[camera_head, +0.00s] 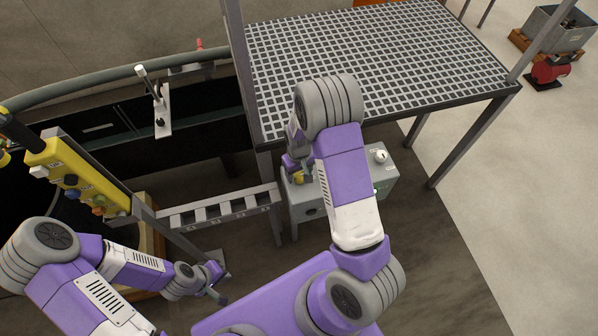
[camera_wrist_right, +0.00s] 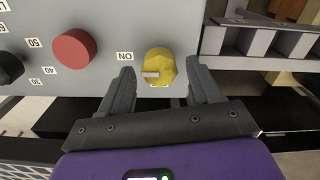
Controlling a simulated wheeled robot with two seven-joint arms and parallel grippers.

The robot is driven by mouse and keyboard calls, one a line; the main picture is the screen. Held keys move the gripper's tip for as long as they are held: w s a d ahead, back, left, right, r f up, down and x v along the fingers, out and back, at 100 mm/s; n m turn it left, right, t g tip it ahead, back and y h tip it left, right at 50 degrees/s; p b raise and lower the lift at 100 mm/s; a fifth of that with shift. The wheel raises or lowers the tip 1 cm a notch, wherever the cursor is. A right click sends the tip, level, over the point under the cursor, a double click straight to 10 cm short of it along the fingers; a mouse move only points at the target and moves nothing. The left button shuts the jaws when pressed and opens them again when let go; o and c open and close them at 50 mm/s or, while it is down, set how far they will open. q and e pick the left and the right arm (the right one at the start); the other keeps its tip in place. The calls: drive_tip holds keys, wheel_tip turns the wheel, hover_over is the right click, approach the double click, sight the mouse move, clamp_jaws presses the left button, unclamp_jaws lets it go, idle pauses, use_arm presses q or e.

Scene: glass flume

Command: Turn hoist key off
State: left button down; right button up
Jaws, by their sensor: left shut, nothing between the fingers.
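In the right wrist view a yellow rotary key switch (camera_wrist_right: 160,66) sits on a grey panel face. A pale bar on it points left, towards a label that reads ON upside down. My right gripper (camera_wrist_right: 163,88) is open, one finger to each side of the yellow switch, with gaps visible. In the head view the yellow switch (camera_head: 299,177) shows at the left of a grey control box (camera_head: 308,208), with my right gripper (camera_head: 293,163) at it, partly hidden by my arm. My left gripper (camera_head: 218,291) is shut and empty, low at the left.
A red knob (camera_wrist_right: 74,48) and a black knob (camera_wrist_right: 8,67) share the panel. A yellow panel (camera_head: 70,170) with several buttons stands at the left. A slotted grey rail (camera_head: 222,207) runs beside the box. A grating platform (camera_head: 400,55) stands behind the box.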

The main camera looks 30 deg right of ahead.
drive_tip(key=c, duration=0.9)
drive_tip(key=shift+m, duration=0.3)
drive_tip(key=m, duration=0.3)
drive_tip(key=shift+d+m, duration=0.1)
drive_tip(key=shift+m, duration=0.2)
drive_tip(key=m+p, duration=0.1)
drive_tip(key=m, duration=0.3)
drive_tip(key=shift+m, duration=0.3)
drive_tip(key=m+p, duration=0.1)
drive_tip(key=m, duration=0.3)
drive_tip(key=shift+s+d, duration=0.1)
drive_tip(key=shift+s, duration=0.05)
drive_tip(key=m+p, duration=0.1)
drive_tip(key=m, duration=0.4)
drive_tip(key=shift+p, duration=0.4)
